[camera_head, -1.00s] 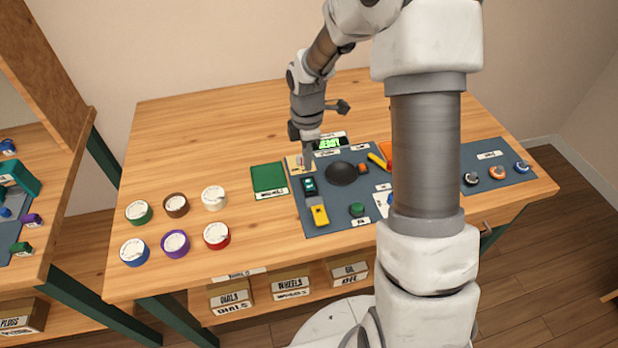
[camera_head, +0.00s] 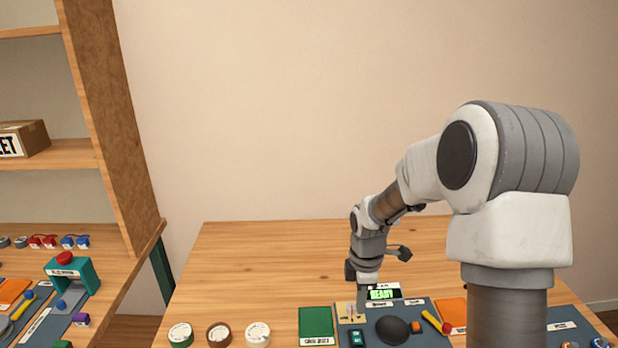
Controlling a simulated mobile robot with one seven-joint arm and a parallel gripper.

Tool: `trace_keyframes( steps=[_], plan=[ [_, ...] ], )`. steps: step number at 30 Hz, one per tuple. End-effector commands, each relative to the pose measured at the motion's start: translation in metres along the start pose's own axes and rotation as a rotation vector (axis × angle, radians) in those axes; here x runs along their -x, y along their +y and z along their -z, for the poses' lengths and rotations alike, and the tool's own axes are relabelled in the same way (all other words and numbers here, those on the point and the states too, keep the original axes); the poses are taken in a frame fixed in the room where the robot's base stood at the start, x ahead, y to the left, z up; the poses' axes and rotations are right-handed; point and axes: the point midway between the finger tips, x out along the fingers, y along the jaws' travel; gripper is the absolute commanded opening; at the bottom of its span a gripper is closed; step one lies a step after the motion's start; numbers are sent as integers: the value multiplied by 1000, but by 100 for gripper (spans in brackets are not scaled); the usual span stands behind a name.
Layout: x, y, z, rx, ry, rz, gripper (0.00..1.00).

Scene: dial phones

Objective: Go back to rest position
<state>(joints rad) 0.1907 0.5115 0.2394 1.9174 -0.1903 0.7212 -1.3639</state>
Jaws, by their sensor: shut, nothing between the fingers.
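My gripper (camera_head: 361,308) is at the end of my arm, low over the workbench in the lower right. It points down at the back left corner of the blue-grey mat (camera_head: 436,340), beside the small display (camera_head: 383,294) that reads READY in green. It is shut and holds nothing. The fingertips are small in the picture, and I cannot tell whether they touch anything. My arm hides part of the bench on the right.
A green pad (camera_head: 316,321) lies left of the mat. Green, brown and white dials (camera_head: 219,334) stand farther left. Shelving (camera_head: 110,120) stands at left. The bench's back (camera_head: 270,250) is clear.

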Motion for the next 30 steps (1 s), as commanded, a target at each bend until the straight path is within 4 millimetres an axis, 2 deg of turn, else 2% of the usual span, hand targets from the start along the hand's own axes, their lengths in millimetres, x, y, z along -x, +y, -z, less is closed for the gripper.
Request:
trace_keyframes(
  steps=[8,15,24,30],
  plan=[
    [82,-29,-6,-289,-26,-105,0],
    [143,-70,-10,-582,-1,-201,0],
    [198,-131,-12,-949,99,-304,0],
    [220,-173,-13,-1187,206,-349,0]
  ],
)
